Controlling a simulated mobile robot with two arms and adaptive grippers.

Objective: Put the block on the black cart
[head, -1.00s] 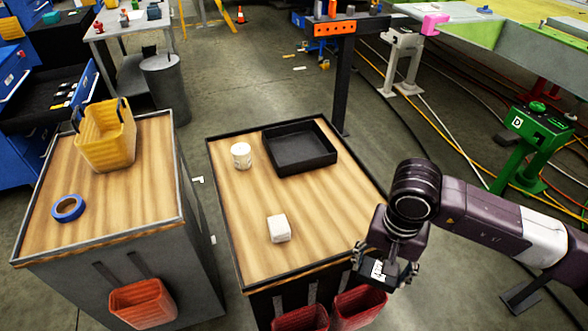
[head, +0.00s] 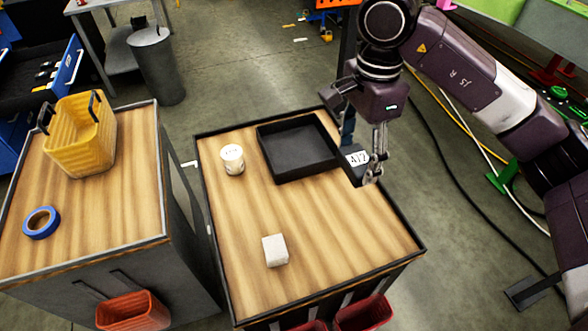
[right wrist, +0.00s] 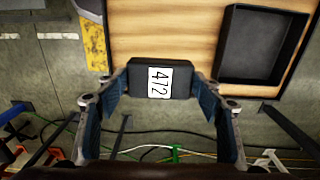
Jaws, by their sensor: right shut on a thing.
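A black block (head: 357,159) with a white label reading 472 is held in my right gripper (head: 364,172). In the right wrist view the same block (right wrist: 141,78) sits between the two fingers (right wrist: 160,95), its label up towards the camera. The black cart (head: 325,228) has a wood-coloured top with a dark rim. In the head view the block appears over the cart's right edge, beside the black tray; the wrist view shows it overlapping that edge. Its height above the top is hard to tell. My left gripper is not in view.
On the cart top are an open black tray (head: 298,172), a white cylinder (head: 232,160) and a white box (head: 275,250). Bare wood lies in front of the tray. A grey cart (head: 110,215) with a yellow basket (head: 80,140) and blue tape (head: 41,223) stands left.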

